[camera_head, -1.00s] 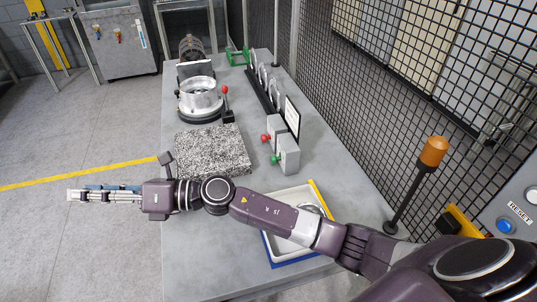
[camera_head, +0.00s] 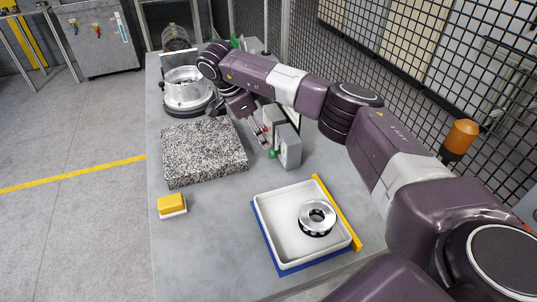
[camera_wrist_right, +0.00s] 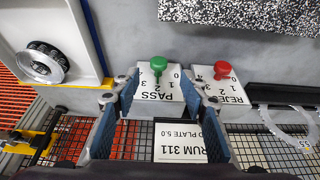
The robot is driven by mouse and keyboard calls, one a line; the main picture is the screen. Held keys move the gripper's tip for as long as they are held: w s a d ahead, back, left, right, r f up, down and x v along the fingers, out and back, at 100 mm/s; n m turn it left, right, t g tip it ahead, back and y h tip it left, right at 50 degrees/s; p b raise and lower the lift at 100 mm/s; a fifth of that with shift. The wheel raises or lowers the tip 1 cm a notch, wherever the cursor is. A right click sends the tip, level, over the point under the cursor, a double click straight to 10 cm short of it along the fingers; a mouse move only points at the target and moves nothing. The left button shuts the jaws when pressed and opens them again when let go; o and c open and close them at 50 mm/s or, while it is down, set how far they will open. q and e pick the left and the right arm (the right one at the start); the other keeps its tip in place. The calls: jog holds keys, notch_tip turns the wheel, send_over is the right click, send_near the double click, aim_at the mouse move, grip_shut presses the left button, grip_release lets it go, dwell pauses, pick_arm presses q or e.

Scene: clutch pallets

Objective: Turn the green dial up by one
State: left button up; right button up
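The green dial (camera_wrist_right: 158,65) is a knob on a grey box (camera_wrist_right: 148,95) marked PASS, with small numerals around it. In the head view the green dial (camera_head: 271,153) is on the front of the nearer of two boxes. My right gripper (camera_wrist_right: 148,88) is open, its two blue-padded fingers on either side of the PASS box in the wrist view. The green knob lies just beyond the fingertips, between them and seemingly untouched. In the head view the right gripper (camera_head: 259,138) comes down beside the dials, partly hidden by my arm. My left gripper is not in view.
A red dial (camera_wrist_right: 222,70) on the REJECT box sits close beside it. A speckled stone slab (camera_head: 205,152), a yellow button (camera_head: 172,204) and a white tray (camera_head: 272,236) holding a metal ring (camera_head: 317,217) are on the table. An orange beacon (camera_head: 460,136) stands right.

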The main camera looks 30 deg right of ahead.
aim_at(271, 150)
jog(key=p+x, duration=0.1)
jog(key=x, duration=0.2)
jog(key=p+x, duration=0.1)
jog(key=x, duration=0.2)
jog(key=shift+s+d+f, duration=0.2)
jog(key=shift+d+f, duration=0.05)
jog(key=shift+d, duration=0.15)
jog(key=shift+d+f, duration=0.15)
jog(key=shift+f, duration=0.3)
jog(key=shift+c, duration=0.3)
grip_shut()
